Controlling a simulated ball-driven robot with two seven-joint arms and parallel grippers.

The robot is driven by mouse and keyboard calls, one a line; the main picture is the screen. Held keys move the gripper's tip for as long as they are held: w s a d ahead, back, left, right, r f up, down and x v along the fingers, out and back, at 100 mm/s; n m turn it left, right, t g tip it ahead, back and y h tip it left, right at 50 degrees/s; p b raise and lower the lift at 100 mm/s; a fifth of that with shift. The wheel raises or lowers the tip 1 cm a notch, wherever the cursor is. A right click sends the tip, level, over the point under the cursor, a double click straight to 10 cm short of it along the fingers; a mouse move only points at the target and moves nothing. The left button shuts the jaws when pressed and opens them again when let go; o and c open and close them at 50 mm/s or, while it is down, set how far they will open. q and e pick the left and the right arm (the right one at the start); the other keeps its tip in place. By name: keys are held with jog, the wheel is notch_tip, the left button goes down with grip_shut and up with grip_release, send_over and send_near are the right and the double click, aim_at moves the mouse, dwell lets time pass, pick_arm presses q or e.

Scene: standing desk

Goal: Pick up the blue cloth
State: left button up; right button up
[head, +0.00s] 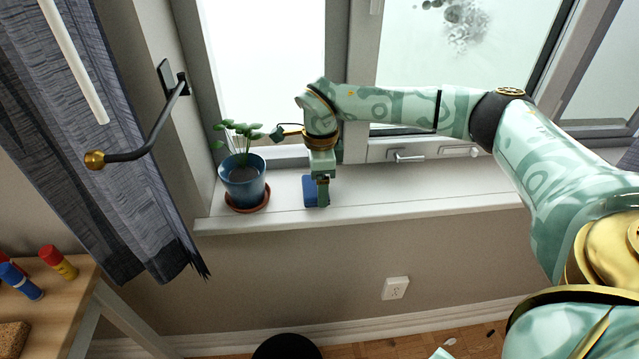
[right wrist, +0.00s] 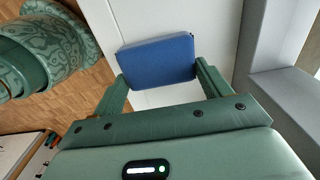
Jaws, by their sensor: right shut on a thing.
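The blue cloth (head: 309,191) is a small folded blue block at the windowsill, right of the plant pot. In the right wrist view the blue cloth (right wrist: 158,60) lies between my two green fingers. My right gripper (head: 323,200) points down over the sill and is shut on the cloth; its fingers also show in the right wrist view (right wrist: 160,80). In the head view the gripper hides part of the cloth. I cannot tell whether the cloth touches the sill. My left gripper is not in view.
A blue pot (head: 243,184) with a plant stands on a terracotta saucer (head: 262,203), close left of the gripper. The white windowsill (head: 430,201) is clear to the right. A curtain (head: 100,150) hangs at the left. A wooden table (head: 62,297) holds markers.

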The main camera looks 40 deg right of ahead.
notch_tip(320, 180, up, 4)
jog(key=shift+s+a+f+p, duration=0.1)
jog(key=shift+f+p, duration=0.05)
jog(key=shift+p, duration=0.75)
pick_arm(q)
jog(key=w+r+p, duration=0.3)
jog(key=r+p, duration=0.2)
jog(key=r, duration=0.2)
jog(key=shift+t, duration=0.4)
pick_arm(e)
jog(key=s+a+r, duration=0.8)
jog(key=s+a, duration=0.1)
jog(key=s, duration=0.1)
jog(key=shift+s+r, duration=0.2)
jog(key=shift+r, duration=0.15)
jog(key=shift+o, duration=0.5)
pick_arm(q)
jog(key=shift+p, duration=0.3)
pick_arm(e)
jog(key=s+a+n, duration=0.2)
jog(key=s+n, duration=0.2)
jog(key=n, duration=0.8)
jog(key=s+a+r+n, duration=0.1)
jog(key=s+n, duration=0.3)
jog(key=n, duration=0.8)
jog(key=shift+s+a, duration=0.15)
jog(key=shift+a, duration=0.75)
